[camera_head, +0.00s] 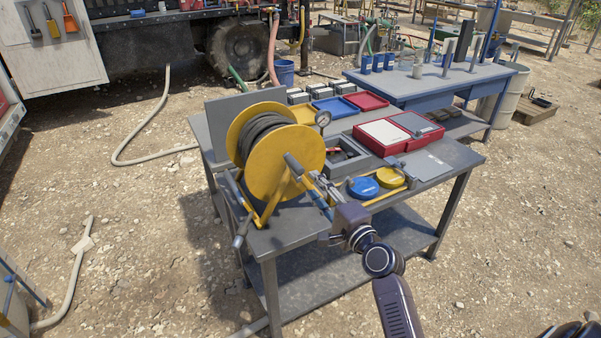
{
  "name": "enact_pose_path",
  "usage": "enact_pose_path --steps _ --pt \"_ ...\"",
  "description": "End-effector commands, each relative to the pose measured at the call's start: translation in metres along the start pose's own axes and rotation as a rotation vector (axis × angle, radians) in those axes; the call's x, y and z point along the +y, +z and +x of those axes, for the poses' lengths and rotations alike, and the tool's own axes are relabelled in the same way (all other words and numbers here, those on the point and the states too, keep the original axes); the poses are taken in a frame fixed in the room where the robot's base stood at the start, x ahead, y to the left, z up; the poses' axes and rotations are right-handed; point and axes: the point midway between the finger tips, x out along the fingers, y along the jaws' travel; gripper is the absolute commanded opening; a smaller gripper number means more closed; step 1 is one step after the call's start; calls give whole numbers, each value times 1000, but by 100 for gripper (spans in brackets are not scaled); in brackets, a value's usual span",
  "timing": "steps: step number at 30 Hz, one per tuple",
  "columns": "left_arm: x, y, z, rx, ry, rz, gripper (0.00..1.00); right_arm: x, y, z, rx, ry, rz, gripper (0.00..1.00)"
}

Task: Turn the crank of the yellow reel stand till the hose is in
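The yellow reel stand (285,150) is on the near left part of the grey workbench (285,236). Dark hose (262,132) is wound in the reel between its two yellow discs. A grey crank handle (293,164) sticks out at the near side of the reel. A hose end with a metal nozzle (241,232) hangs at the bench's left edge. My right gripper (315,186) comes in from the lower right, with its fingertips close to the crank handle. I cannot tell whether they touch it or how far they are apart. My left gripper is out of view.
A second bench (430,85) stands behind. Open gravel lies left of the workbench.

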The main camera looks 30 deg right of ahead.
Motion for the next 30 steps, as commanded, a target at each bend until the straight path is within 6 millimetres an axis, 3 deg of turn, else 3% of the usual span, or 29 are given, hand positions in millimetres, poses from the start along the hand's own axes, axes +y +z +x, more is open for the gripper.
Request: enact_pose_path --steps 9,16,21,26,30 --pt "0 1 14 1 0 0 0 1 2 16 -3 0 -907 36" --pt "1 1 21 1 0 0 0 -1 3 26 -1 0 -1472 36" --pt "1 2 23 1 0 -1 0 -3 4 29 0 0 -1689 36" --pt "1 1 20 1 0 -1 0 -4 4 36 0 0 -1739 36" --pt "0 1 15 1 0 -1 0 -6 4 54 0 -1 -1735 36"
